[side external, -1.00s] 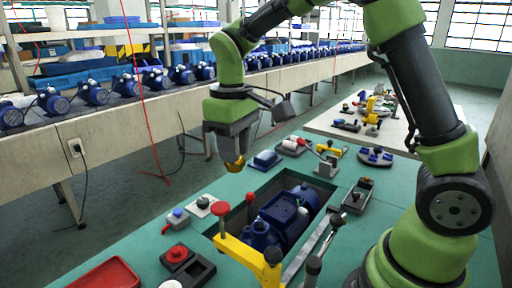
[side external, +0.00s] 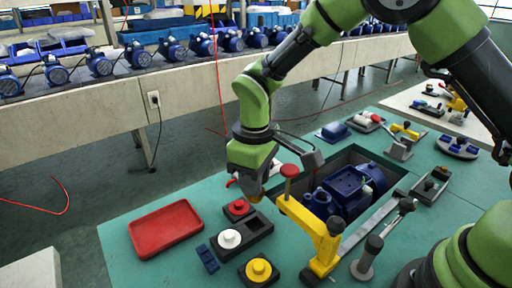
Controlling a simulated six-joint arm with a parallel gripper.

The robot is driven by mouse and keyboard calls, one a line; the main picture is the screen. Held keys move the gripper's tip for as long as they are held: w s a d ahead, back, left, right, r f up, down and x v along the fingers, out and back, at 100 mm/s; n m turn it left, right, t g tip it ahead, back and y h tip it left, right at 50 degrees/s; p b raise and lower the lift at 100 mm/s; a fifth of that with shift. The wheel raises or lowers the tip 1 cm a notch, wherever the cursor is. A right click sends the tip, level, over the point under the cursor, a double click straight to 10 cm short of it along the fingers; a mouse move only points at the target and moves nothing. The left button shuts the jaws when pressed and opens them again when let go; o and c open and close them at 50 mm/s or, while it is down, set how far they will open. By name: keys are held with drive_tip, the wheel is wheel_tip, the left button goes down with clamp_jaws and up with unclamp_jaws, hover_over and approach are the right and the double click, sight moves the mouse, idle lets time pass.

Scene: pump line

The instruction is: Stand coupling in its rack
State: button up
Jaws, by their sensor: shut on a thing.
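Only a sliver of the coupling shows; the jaws hide the rest. A dark block (side external: 262,224) stands just below the gripper in the picture. It has a white round piece (side external: 229,238) at its left end and a bare recess at its right end. It may be the rack, but I cannot tell for certain. The gap between coupling and bench is hard to judge.
A red tray (side external: 165,227) lies to the left. A red knob (side external: 238,207) and a yellow knob (side external: 258,269) sit on dark bases nearby. A yellow clamp with a red-topped post (side external: 326,238) stands close on the right, beside the blue pump (side external: 345,188).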

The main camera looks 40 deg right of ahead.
drive_tip(key=shift+f, duration=3.45)
drive_tip(key=shift+f, duration=0.65)
drive_tip(key=o, duration=0.9)
drive_tip(key=shift+c, duration=0.2)
drive_tip(key=shift+r, duration=0.1)
drive_tip(key=shift+r, duration=2.9)
